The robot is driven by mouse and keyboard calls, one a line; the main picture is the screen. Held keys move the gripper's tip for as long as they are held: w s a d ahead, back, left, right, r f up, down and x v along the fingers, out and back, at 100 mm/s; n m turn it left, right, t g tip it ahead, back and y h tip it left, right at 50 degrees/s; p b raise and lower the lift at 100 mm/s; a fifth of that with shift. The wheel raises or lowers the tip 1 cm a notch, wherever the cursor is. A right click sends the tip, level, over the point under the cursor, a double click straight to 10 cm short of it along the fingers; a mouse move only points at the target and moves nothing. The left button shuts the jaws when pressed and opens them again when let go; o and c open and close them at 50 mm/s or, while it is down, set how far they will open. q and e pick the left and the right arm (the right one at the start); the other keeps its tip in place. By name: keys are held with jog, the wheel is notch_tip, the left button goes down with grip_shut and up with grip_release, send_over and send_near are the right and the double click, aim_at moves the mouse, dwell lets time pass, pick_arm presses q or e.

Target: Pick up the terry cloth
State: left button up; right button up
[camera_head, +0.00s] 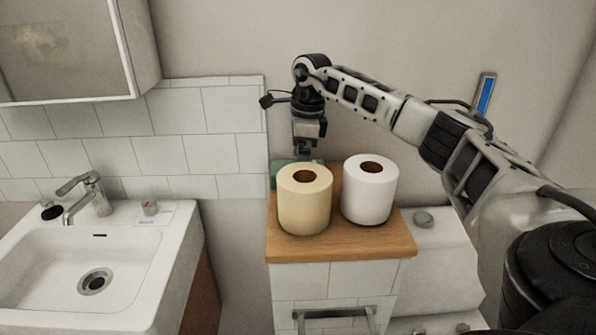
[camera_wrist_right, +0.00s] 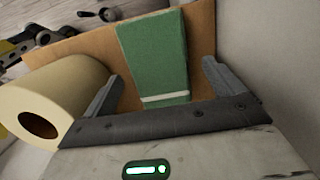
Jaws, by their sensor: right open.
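The terry cloth (camera_wrist_right: 155,55) is green with a pale stripe near one end. It lies on the wooden shelf top between the open fingers of my right gripper (camera_wrist_right: 163,90) in the right wrist view. In the head view the cloth (camera_head: 281,168) shows only partly at the back left of the shelf, behind the cream paper roll. My right gripper (camera_head: 304,152) points down above it there. I cannot tell whether the fingers touch the cloth. My left gripper is not in view.
A cream paper roll (camera_head: 304,211) and a white paper roll (camera_head: 369,195) stand on the wooden top (camera_head: 341,247) in front of the cloth. The cream roll (camera_wrist_right: 55,90) is close beside one finger. The wall is right behind. A sink (camera_head: 95,265) stands at left.

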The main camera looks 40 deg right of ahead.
jog(key=shift+a+f, duration=0.1)
jog(key=shift+f, duration=0.55)
jog(key=c, duration=1.1)
jog(key=shift+o, duration=0.2)
jog(key=shift+r, duration=0.1)
notch_tip(320, 180, up, 10)
jog(key=shift+o, duration=0.4)
